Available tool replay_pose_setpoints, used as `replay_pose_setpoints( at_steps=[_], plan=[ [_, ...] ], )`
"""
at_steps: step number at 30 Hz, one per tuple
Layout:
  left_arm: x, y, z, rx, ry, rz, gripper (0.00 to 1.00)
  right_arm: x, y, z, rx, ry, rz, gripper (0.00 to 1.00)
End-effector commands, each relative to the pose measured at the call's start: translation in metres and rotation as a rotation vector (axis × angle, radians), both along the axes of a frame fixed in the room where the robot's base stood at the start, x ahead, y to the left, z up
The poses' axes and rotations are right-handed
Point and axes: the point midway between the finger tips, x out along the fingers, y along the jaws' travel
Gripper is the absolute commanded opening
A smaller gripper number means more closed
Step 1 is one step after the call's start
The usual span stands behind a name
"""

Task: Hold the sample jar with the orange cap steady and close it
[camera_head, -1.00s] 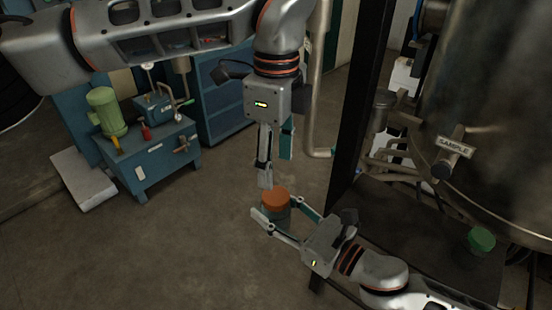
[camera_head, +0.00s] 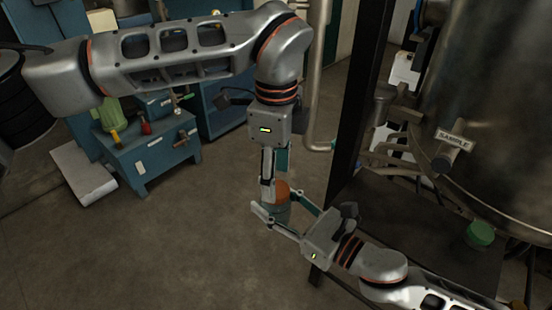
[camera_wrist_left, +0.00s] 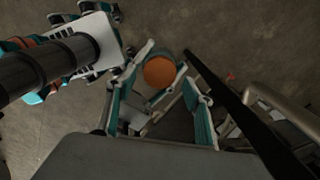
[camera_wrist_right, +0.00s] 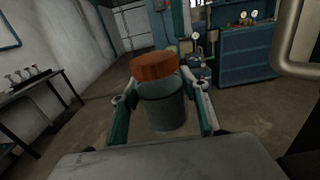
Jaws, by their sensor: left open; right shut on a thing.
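The sample jar (camera_wrist_right: 160,108) is bluish-grey and see-through, with an orange cap (camera_wrist_right: 154,66) on top; I cannot tell how tightly the cap sits. My right gripper (camera_wrist_right: 160,112) is shut on the jar's body, one finger on each side, and holds it in the air. In the head view the cap (camera_head: 282,188) is partly hidden by my left gripper (camera_head: 272,186), which points down from above. In the left wrist view the cap (camera_wrist_left: 159,72) shows just beyond the open left fingers. I see no clear contact between them and the cap.
A black post (camera_head: 352,130) and a dark stand (camera_head: 410,220) are close on the right, beside a large metal tank (camera_head: 495,110) with a SAMPLE sign. A green-topped item (camera_head: 481,234) is on the stand. A blue bench (camera_head: 155,160) is back left. Floor between is clear.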

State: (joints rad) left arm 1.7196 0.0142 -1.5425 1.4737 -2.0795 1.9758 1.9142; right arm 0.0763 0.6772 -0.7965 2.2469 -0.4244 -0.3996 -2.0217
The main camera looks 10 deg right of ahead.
Motion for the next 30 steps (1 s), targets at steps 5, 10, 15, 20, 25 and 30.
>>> replay_pose_setpoints(
  at_steps=[5, 10, 15, 20, 25, 30],
  plan=[
    [0.000, 0.001, -0.020, 0.001, 0.002, 0.002, 0.52, 0.000, 0.000, 0.001, 0.001, -0.001, 0.000, 0.00],
    [0.000, 0.000, -0.027, 0.000, 0.001, 0.001, 0.52, 0.000, 0.000, 0.001, 0.001, -0.001, 0.000, 0.00],
    [0.000, 0.000, -0.028, 0.000, 0.000, 0.001, 0.52, 0.000, 0.000, 0.001, 0.001, -0.001, 0.000, 0.00],
    [0.000, 0.000, -0.028, 0.001, 0.000, 0.001, 0.34, 0.000, 0.000, 0.001, 0.001, -0.001, 0.000, 0.00],
    [0.000, 0.000, -0.028, 0.001, 0.000, 0.001, 0.12, 0.000, 0.000, 0.001, 0.001, -0.001, 0.000, 0.00],
    [0.001, 0.001, -0.027, 0.002, -0.003, -0.090, 0.12, 0.000, 0.000, 0.001, 0.001, -0.001, 0.000, 0.00]
  ],
)
